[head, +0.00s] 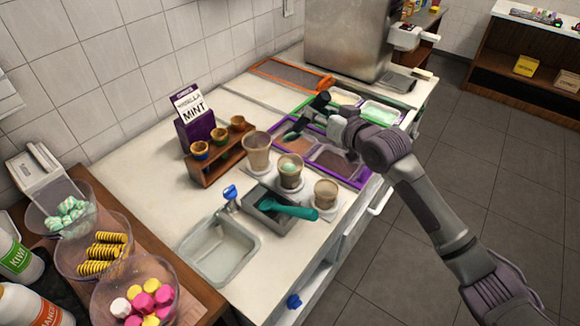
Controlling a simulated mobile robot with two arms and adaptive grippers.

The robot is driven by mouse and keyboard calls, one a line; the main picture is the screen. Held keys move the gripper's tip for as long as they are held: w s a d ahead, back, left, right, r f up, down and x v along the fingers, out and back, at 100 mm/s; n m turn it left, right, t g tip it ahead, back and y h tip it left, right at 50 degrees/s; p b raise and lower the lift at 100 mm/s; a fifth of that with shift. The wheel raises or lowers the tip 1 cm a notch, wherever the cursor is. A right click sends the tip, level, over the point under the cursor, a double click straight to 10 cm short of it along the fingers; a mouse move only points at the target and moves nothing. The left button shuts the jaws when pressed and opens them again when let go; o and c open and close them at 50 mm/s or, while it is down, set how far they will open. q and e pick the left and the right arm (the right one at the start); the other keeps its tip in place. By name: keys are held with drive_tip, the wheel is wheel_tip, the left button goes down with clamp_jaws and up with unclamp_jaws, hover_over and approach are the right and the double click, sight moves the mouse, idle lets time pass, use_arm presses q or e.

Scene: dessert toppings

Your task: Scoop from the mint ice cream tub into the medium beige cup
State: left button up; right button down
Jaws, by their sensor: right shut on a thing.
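Three beige cups stand in a row on the counter. The mint ice cream tub (381,113) is at the right back of the counter, beside a paler tub (345,97). My right gripper (309,117) is over the tubs, left of the mint tub and behind the cups. It is shut on a dark green tool, seemingly a scoop (291,134), whose handle is largely hidden by the fingers. My left gripper is out of view.
The large cup (257,152) and small cup (326,194) flank the medium one. A teal scoop (288,208) rests in a grey basin (262,217) in front.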

wheel_tip(320, 180, up, 2)
drive_tip(key=n+g+h+p, duration=0.1)
drive_tip(key=n+g+p, duration=0.1)
drive_tip(key=p, duration=0.6)
drive_tip(key=shift+g+h+p, duration=0.35)
drive_tip(key=shift+g+h, duration=0.05)
drive_tip(key=shift+g, duration=0.5)
drive_tip(key=shift+n+g+h+b, duration=0.3)
drive_tip(key=shift+n+g+b, duration=0.1)
drive_tip(key=shift+g, duration=0.1)
drive_tip(key=shift+r+n+g+h, duration=0.25)
drive_tip(key=shift+n+g+h, duration=0.25)
drive_tip(key=shift+g+h, duration=0.3)
drive_tip(key=shift+a+n+g+h, duration=0.1)
drive_tip(key=shift+n+g+h, duration=0.35)
drive_tip(key=shift+g, duration=0.25)
drive_tip(key=shift+h, duration=0.25)
